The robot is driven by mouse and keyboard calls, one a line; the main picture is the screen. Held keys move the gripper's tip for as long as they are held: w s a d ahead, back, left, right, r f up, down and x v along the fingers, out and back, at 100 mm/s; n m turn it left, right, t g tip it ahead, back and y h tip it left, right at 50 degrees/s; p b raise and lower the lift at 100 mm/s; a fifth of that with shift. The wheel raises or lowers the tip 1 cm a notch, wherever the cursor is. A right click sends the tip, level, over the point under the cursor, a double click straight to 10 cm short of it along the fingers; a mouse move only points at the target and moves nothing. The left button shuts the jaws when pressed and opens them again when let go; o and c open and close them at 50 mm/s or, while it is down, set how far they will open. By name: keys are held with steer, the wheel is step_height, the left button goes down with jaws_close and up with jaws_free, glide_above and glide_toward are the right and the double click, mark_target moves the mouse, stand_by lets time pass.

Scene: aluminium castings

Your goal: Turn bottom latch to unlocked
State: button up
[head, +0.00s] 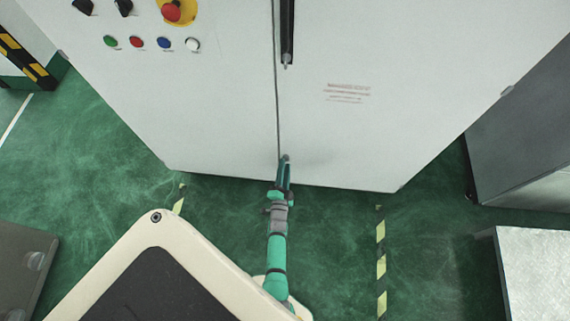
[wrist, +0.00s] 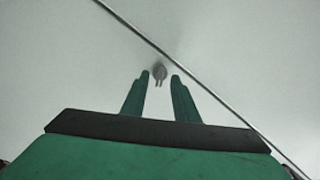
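The bottom latch (wrist: 159,73) is a small grey knob on the white cabinet door, beside the dark door seam, in the wrist view. My gripper (wrist: 159,78) is open, with one green finger to each side of the latch in the picture. Whether the fingertips reach around the latch or stop short of it, I cannot tell. In the head view my gripper (head: 285,160) is at the low part of the cabinet (head: 400,120), near the seam. It hides the latch there.
A black vertical handle (head: 287,30) is higher on the cabinet. Buttons and a red emergency knob (head: 172,11) are at upper left. Grey metal boxes (head: 535,260) stand at right. Green floor with yellow-black tape (head: 381,250) lies in front.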

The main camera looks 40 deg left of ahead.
steer(key=shift+x, duration=1.1)
steer(key=shift+c, duration=0.6)
jaws_close()
steer(key=shift+n, duration=0.3)
steer(key=n, duration=1.1)
steer(key=shift+n, duration=0.3)
